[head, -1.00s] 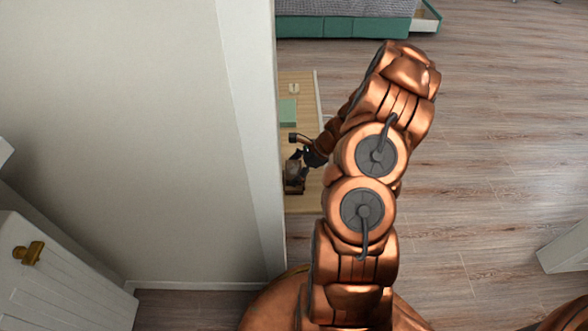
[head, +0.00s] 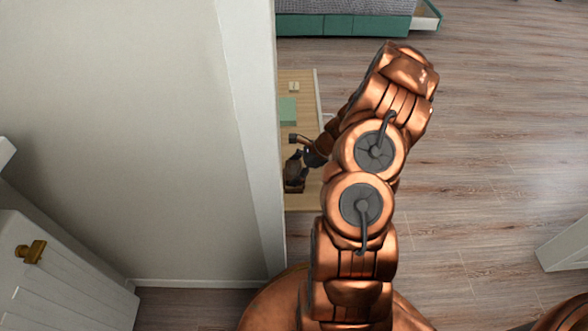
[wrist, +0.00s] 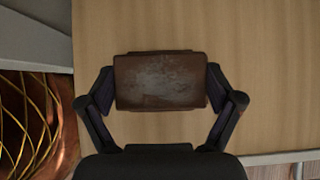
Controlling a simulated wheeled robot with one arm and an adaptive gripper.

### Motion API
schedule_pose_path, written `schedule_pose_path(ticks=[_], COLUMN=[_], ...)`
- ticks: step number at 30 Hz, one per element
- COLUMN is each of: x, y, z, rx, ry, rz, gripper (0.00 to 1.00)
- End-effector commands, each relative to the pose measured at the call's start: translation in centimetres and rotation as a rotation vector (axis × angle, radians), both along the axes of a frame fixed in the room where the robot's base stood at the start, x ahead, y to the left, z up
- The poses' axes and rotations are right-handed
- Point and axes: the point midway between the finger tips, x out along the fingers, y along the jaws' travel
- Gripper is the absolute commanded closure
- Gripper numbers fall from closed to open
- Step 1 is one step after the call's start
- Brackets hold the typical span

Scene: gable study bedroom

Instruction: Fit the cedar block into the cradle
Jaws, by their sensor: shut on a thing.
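My gripper (wrist: 160,88) has its two dark fingers closed on the left and right ends of a brown block with a worn grey top, the cedar block (wrist: 160,80), over the light wood tabletop. Thin dark brown edges show just beyond the block's upper and lower sides in the wrist view. I cannot tell whether these belong to the cradle under it. In the head view my gripper (head: 296,160) is small and partly behind the wall edge, with a dark brown shape below it. The block and cradle cannot be told apart there.
The narrow wood table (head: 302,205) is partly cut off by a pale wall (head: 245,150). A green item (head: 288,110) and a small pale piece (head: 294,87) lie farther back on it. A gold wire form (wrist: 28,125) shows at left.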

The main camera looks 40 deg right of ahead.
Motion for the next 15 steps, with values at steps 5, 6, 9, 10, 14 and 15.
schedule_pose_path(ticks=[5,6,9,10,14,15], x=[-0.01,-0.01,-0.02,-0.02,-0.02,-0.02], y=[0.01,0.02,0.02,0.02,0.02,0.02], z=[-0.37,-0.46,-0.66,-0.73,-1.00,-1.07], rx=[0.000,0.001,0.002,0.002,0.002,0.002], ry=[0.000,-0.001,0.001,0.001,0.001,0.001], rz=[0.000,0.000,0.000,0.000,0.000,0.000], gripper=[0.51,0.51,0.51,0.51,0.51,0.51])
